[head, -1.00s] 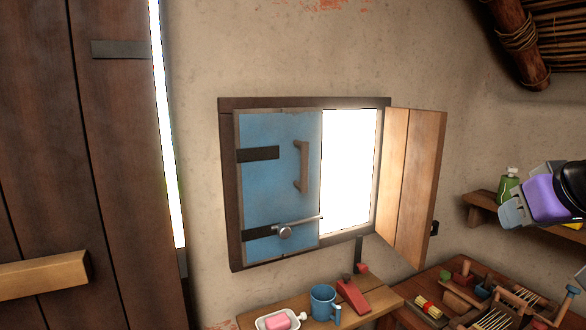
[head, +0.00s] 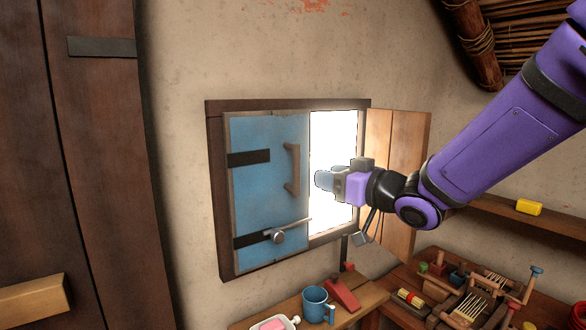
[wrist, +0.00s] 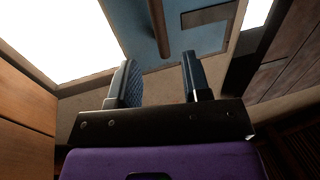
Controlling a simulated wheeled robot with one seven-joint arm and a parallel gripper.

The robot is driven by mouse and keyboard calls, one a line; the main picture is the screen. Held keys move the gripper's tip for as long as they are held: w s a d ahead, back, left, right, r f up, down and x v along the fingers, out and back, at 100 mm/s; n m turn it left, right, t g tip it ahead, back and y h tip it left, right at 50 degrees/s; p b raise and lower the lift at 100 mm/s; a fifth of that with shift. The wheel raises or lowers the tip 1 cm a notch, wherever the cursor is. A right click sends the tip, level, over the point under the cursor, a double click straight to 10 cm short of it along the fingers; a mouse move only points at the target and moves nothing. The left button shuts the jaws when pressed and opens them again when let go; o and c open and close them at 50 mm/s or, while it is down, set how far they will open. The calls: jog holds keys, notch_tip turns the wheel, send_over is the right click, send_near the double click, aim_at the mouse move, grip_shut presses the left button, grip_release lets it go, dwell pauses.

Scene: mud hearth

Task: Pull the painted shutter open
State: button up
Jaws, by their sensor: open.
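The blue painted shutter (head: 265,205) fills the left part of the dark-framed window in the head view and looks closed. It has a vertical brown handle (head: 291,170) near its right edge and a metal latch (head: 279,237) low down. My gripper (head: 324,180) is in front of the bright opening, right of the handle and apart from it. In the wrist view my open, empty gripper (wrist: 160,82) points toward the blue shutter (wrist: 200,40); the handle (wrist: 161,30) shows beyond and between the fingers.
A plain wooden shutter (head: 396,160) stands swung out at the window's right, behind my arm. Below are a blue mug (head: 314,304), a soap dish (head: 275,323), and a table with several tools. A shelf holds a yellow block (head: 529,207). A plank door (head: 90,180) is at left.

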aim_at(299, 168)
jog(key=x, duration=1)
grip_shut()
